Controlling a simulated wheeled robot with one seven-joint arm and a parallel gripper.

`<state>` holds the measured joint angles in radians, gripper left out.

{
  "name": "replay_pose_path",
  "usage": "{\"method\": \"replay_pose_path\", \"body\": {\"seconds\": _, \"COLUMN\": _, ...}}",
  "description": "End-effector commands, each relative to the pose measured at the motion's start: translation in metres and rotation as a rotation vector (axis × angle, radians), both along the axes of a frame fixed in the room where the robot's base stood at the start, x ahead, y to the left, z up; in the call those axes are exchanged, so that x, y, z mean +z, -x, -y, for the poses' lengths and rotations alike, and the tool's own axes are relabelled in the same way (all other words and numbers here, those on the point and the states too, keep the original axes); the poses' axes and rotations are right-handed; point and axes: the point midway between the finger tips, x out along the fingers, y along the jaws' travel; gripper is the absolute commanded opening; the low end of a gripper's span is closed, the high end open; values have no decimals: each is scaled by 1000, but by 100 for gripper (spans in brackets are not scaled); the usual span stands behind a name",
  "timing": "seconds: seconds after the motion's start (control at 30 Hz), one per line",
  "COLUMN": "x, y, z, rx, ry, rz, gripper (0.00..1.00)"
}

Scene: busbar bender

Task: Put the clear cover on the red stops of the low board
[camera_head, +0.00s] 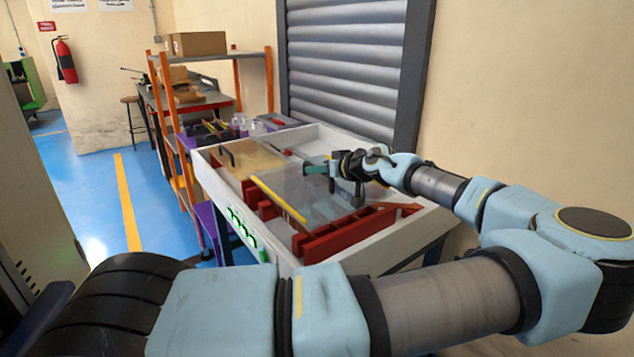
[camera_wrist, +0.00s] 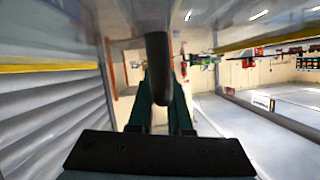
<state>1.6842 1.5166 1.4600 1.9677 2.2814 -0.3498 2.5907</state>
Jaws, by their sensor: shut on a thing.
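The clear cover (camera_head: 318,193) is a see-through sheet with a yellow edge strip over the middle of the low board (camera_head: 208,178), a white-framed tray. Its yellow edges also show in the wrist view (camera_wrist: 50,68). My gripper (camera_head: 318,169) reaches in from the right, with teal fingers shut on the cover's dark handle (camera_wrist: 158,68). Red stops (camera_head: 350,232) stand along the board's near side, and more red parts (camera_head: 263,205) show at the cover's left. I cannot tell whether the cover touches the stops.
A tan panel with a black handle (camera_head: 228,154) lies at the board's left end. Green pieces (camera_head: 242,228) sit on its outer left side. An orange-framed shelf (camera_head: 172,120) stands behind, and a roller shutter (camera_head: 345,65) is close at the back.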

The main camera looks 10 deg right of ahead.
Motion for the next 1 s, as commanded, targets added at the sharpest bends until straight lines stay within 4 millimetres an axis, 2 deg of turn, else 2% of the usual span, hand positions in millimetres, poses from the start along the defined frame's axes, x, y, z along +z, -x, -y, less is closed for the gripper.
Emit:
{"method": "replay_pose_path", "body": {"seconds": 0.27, "x": -32, "y": 0, "z": 0, "rx": -1, "ry": -1, "rz": 3, "gripper": 0}}
{"method": "replay_pose_path", "body": {"seconds": 0.67, "x": -36, "y": 0, "z": 0, "rx": -2, "ry": -1, "rz": 1, "gripper": 0}}
{"method": "replay_pose_path", "body": {"seconds": 0.7, "x": -38, "y": 0, "z": 0, "rx": -1, "ry": -1, "rz": 0, "gripper": 18}}
{"method": "replay_pose_path", "body": {"seconds": 0.93, "x": -38, "y": 0, "z": 0, "rx": 0, "ry": 0, "rz": 0, "gripper": 44}}
{"method": "replay_pose_path", "body": {"seconds": 1.0, "x": -38, "y": 0, "z": 0, "rx": -1, "ry": 0, "rz": 0, "gripper": 47}}
